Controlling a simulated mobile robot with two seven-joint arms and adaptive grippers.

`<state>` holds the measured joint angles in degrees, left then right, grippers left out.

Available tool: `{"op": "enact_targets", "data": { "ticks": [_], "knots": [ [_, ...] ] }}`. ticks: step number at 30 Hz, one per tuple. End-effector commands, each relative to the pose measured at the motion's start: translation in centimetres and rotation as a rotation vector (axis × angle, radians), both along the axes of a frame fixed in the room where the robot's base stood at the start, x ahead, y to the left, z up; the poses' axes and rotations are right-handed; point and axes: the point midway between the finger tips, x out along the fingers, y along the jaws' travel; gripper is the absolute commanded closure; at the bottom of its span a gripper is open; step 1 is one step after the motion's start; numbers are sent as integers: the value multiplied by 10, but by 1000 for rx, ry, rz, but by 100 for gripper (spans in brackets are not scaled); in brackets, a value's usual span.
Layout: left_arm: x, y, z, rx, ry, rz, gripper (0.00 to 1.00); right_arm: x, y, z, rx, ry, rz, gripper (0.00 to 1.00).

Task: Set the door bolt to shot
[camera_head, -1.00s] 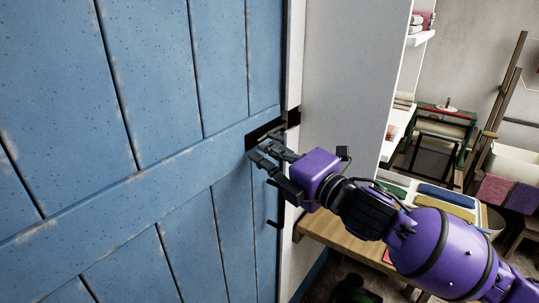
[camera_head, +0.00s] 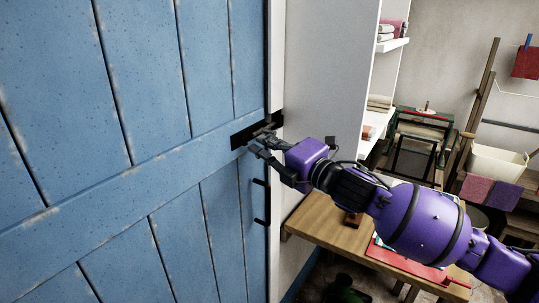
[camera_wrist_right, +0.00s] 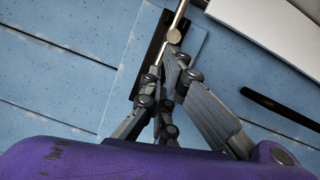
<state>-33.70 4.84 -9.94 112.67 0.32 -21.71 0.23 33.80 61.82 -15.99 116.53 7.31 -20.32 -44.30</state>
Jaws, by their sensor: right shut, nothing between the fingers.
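The door bolt is on the blue plank door (camera_head: 110,120), near its right edge. Its dark backing plate (camera_head: 240,138) shows to the left of my fingers in the head view. In the right wrist view a pale metal rod (camera_wrist_right: 181,14) with a round knob (camera_wrist_right: 174,36) lies over the dark plate (camera_wrist_right: 152,48). My right gripper (camera_head: 262,143) is shut and empty, its fingertips (camera_wrist_right: 172,62) right beside the knob; I cannot tell whether they touch it. The fingers hide part of the rod. Whether the rod's end enters the keeper (camera_head: 277,118) is unclear. My left gripper is not in view.
A white wall (camera_head: 320,80) stands right of the door edge. Dark fittings (camera_head: 261,221) stick out lower on the door. A wooden bench (camera_head: 323,222) lies below my right arm. Shelves, a white basin (camera_head: 495,165) and hung cloths are farther right.

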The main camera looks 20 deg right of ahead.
Motion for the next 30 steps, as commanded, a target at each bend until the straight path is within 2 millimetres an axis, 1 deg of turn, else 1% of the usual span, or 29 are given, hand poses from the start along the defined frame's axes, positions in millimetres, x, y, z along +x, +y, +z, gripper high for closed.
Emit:
{"op": "enact_targets", "data": {
  "ticks": [5,12,15,18,24,30],
  "knots": [
    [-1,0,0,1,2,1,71,-24,-11,-4,-3,5,-2,100],
    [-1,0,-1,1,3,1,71,-66,-29,-6,-2,4,-1,100],
    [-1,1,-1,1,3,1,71,-81,-35,-6,-3,4,0,100],
    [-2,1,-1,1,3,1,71,-92,-40,-6,-1,3,0,100],
    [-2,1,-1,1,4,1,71,-103,-45,-5,-2,0,0,100],
    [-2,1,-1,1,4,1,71,-106,-46,-5,-1,0,1,100]
  ]
}}
